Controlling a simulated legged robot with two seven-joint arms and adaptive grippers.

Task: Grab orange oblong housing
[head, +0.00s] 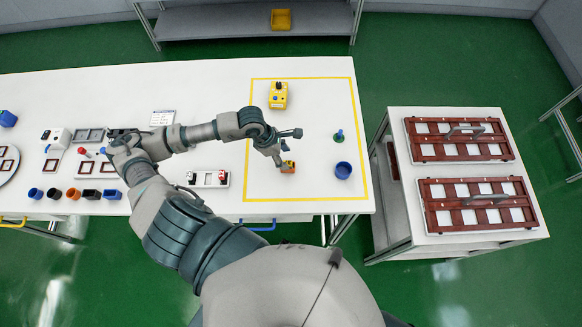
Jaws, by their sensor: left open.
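The orange housing (288,167) is a small block on the white table, inside the yellow outlined area. My left gripper (283,160) points down at it from the upper left, with its jaws open. The fingertips are right at the housing and partly cover it; I cannot tell whether they touch it or stand around it. My right gripper does not show.
A blue cup (343,170), a green piece (338,136) and a yellow box (278,94) stand near the housing. A white block with fittings (208,179) is to the left. Several small cups line the front left edge. A side table (400,200) holds red-brown frames.

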